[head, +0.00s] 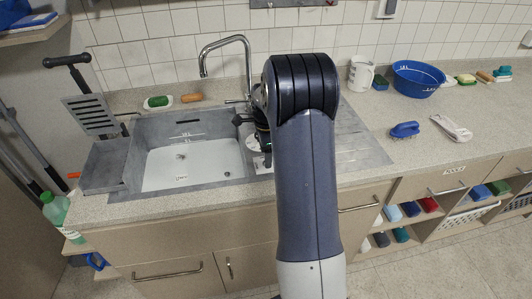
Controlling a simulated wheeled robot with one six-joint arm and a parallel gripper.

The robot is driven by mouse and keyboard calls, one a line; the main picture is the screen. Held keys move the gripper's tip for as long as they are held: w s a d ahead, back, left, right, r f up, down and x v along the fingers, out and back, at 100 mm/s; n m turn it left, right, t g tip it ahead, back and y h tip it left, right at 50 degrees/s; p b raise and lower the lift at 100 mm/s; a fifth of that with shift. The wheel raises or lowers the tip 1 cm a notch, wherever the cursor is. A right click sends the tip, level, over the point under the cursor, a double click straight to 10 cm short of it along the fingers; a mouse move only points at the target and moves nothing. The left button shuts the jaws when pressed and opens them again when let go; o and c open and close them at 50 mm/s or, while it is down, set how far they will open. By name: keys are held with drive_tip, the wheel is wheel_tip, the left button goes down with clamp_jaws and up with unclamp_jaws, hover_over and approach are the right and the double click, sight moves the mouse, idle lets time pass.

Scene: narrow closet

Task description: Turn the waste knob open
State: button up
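The grey sink (158,124) is set into the worktop, with a white basin floor (205,158) and a dark drain spot. A chrome tap (222,42) arches over it from behind. My gripper (262,138) is at the sink's right edge, mostly hidden behind my own arm. I cannot see whether its fingers are open or touching anything. A small pale round part (252,144) shows just beside it on the sink's right rim. I cannot tell whether this is the waste knob.
A ribbed drainboard (355,150) lies right of the sink. A blue bowl (418,80), a white jug (361,73) and a blue brush (405,130) stand farther right.

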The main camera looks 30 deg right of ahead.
drive_tip(key=shift+o, duration=1.1)
wheel_tip(320, 180, up, 11)
drive_tip(key=b, duration=0.1)
drive_tip(key=shift+f, duration=0.2)
wheel_tip(320, 180, down, 11)
drive_tip(key=shift+r+p, duration=0.1)
drive_tip(key=shift+p, duration=0.4)
drive_tip(key=shift+r, duration=0.1)
